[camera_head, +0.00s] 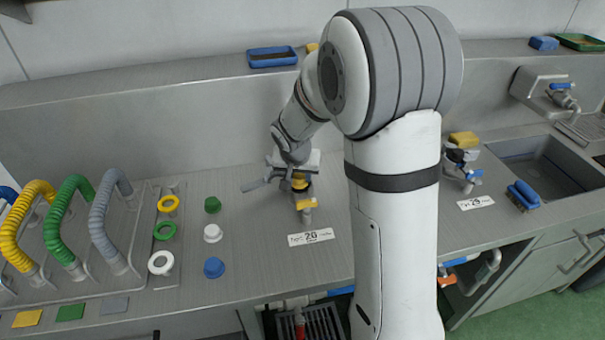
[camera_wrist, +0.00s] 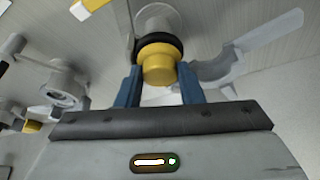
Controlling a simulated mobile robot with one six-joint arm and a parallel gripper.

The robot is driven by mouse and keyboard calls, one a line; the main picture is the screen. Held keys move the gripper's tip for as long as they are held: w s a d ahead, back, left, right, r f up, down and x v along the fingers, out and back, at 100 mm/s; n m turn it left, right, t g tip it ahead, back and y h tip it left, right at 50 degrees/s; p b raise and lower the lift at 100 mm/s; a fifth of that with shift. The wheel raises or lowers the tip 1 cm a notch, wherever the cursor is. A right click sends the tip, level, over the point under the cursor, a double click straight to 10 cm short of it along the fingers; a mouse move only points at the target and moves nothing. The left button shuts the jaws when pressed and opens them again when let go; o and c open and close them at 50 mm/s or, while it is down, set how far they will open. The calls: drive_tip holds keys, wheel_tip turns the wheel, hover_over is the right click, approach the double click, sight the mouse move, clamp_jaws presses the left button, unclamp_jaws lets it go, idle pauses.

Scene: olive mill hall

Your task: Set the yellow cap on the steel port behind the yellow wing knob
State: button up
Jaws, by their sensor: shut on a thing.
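The yellow cap (camera_wrist: 159,64) sits between the two blue fingers of my gripper (camera_wrist: 158,84) in the wrist view. It also shows as a small yellow patch (camera_head: 299,184) under my gripper (camera_head: 298,178) in the head view. The steel port (camera_wrist: 156,18) with a dark ring lies directly beyond the cap, in line with it. I cannot tell whether cap and port touch. An open steel clamp (camera_wrist: 222,68) with a long lever lies right of the cap. The yellow wing knob (camera_head: 308,203) is on the near side of the port; it shows at the wrist view's top left (camera_wrist: 97,4).
A label reading 20 (camera_head: 311,237) lies in front of the port. Loose green (camera_head: 212,204), white (camera_head: 213,233) and blue (camera_head: 214,267) caps stand to the left, beside coloured rings and a hose rack. Another valve with a yellow block (camera_head: 464,139) and a sink are right.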

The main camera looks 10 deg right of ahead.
sight(299, 178)
drive_tip(key=shift+f+b, duration=0.15)
drive_tip(key=shift+b, duration=0.2)
drive_tip(key=o, duration=1)
drive_tip(key=shift+o, duration=0.6)
drive_tip(key=o, duration=0.5)
wheel_tip(299, 178, up, 9)
drive_tip(key=p, duration=0.5)
drive_tip(key=shift+p, duration=0.3)
